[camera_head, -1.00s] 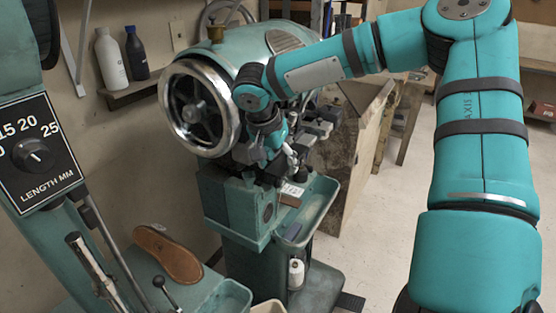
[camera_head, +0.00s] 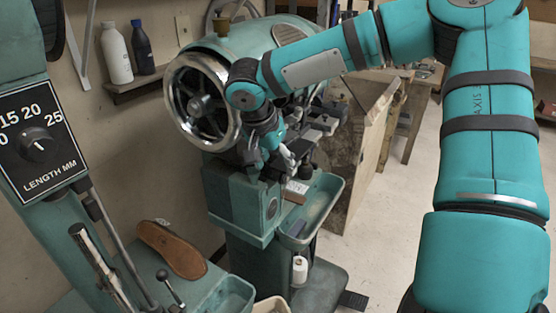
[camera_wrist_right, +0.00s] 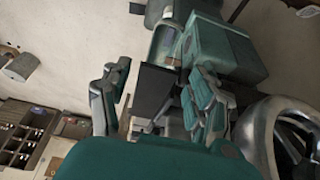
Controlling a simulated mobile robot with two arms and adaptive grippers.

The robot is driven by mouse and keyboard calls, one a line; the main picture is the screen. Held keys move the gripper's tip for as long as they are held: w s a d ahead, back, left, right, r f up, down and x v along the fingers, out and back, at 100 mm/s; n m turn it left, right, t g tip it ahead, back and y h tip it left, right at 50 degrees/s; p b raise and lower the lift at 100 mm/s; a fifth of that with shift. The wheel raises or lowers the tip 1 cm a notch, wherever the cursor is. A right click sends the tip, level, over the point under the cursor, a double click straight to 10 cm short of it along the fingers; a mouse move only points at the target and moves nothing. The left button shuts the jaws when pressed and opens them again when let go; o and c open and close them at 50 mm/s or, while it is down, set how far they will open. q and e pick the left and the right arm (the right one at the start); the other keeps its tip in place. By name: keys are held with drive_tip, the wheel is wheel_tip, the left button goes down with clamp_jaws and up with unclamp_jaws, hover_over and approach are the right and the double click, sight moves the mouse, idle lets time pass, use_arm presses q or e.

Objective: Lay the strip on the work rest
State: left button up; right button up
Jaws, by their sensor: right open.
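My right gripper (camera_head: 280,163) is at the green stitching machine (camera_head: 232,197), just in front of the machine's working parts. In the right wrist view its two fingers (camera_wrist_right: 157,97) stand apart. A dark flat block (camera_wrist_right: 152,88) shows between them in that view; I cannot tell whether it is near the fingers or part of the machine behind. A small brown piece with a white patch (camera_head: 296,190) lies by the machine's tray, below the gripper. I cannot tell for sure which piece is the strip, and the work rest is not clear behind the gripper. My left gripper is out of view.
The machine's green tray (camera_head: 325,205) juts out to the right. The handwheel (camera_head: 202,105) is left of my right gripper. A brown shoe sole (camera_head: 172,250) lies on the nearer green machine. A wooden bin (camera_head: 375,140) stands behind; the floor at right is clear.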

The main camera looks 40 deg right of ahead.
drive_tip(key=shift+s+a, duration=0.1)
drive_tip(key=shift+a, duration=0.25)
drive_tip(key=shift+o, duration=0.3)
drive_tip(key=o, duration=0.5)
drive_tip(key=shift+r, duration=0.1)
drive_tip(key=v, duration=1.1)
drive_tip(key=shift+s+a+r, duration=0.1)
drive_tip(key=shift+a+r, duration=0.15)
drive_tip(key=shift+r, duration=0.1)
